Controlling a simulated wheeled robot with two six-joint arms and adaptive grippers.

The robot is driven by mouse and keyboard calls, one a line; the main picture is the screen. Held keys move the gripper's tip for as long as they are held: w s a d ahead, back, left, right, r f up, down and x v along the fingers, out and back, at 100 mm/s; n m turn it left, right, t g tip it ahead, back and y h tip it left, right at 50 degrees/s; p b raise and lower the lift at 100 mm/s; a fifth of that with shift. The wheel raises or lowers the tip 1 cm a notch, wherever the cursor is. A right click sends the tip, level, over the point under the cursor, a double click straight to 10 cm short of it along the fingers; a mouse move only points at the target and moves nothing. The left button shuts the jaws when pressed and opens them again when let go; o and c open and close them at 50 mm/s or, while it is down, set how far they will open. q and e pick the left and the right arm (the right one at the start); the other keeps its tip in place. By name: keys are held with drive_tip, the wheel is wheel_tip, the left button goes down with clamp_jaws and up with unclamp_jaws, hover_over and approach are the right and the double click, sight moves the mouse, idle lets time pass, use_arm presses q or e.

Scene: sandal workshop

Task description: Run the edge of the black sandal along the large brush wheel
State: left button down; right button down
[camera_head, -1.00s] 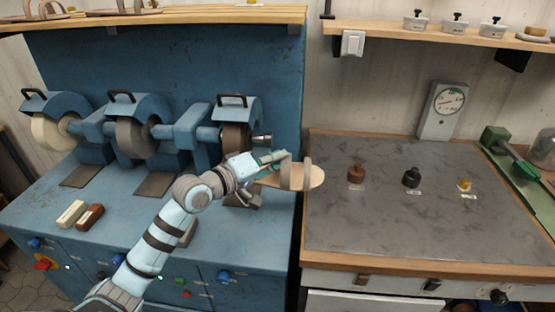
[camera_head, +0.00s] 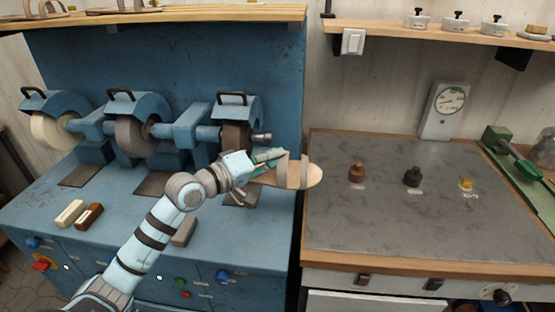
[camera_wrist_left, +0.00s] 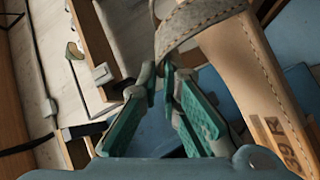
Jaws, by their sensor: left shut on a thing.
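The sandal (camera_head: 312,174) in my left gripper (camera_head: 272,164) has a pale tan sole and a grey-brown strap; it does not look black. In the left wrist view the gripper's green-padded fingers (camera_wrist_left: 172,92) are at the strap (camera_wrist_left: 190,28), and the sole (camera_wrist_left: 245,65) runs past on the right with a size mark. Three wheels stand on the blue machine: a cream one (camera_head: 48,133) at left, a grey one (camera_head: 131,138) in the middle and a brown one (camera_head: 235,138) at right. The gripper is in front of the brown wheel, whose lower part is partly hidden. Contact cannot be told.
Blue cabinet top (camera_head: 130,222) holds a cream block (camera_head: 69,212), a brown block (camera_head: 90,217) and a grey block (camera_head: 184,232). Shelves run above.

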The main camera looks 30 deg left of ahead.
use_arm(q)
drive_tip(key=shift+s+a+b, duration=0.25)
drive_tip(key=shift+a+b, duration=0.1)
drive_tip(key=shift+a, duration=0.05)
drive_tip(key=shift+a+r, duration=0.1)
drive_tip(key=shift+s+a, duration=0.4)
drive_tip(key=shift+a, duration=0.35)
drive_tip(key=shift+m, duration=0.3)
idle(0.6)
drive_tip(key=shift+s+a, duration=0.35)
drive_tip(key=shift+a, duration=0.4)
drive_tip(key=shift+b, duration=0.3)
drive_tip(key=shift+s+a+b, duration=0.3)
drive_tip(key=shift+a+b, duration=0.05)
drive_tip(key=shift+a, duration=0.45)
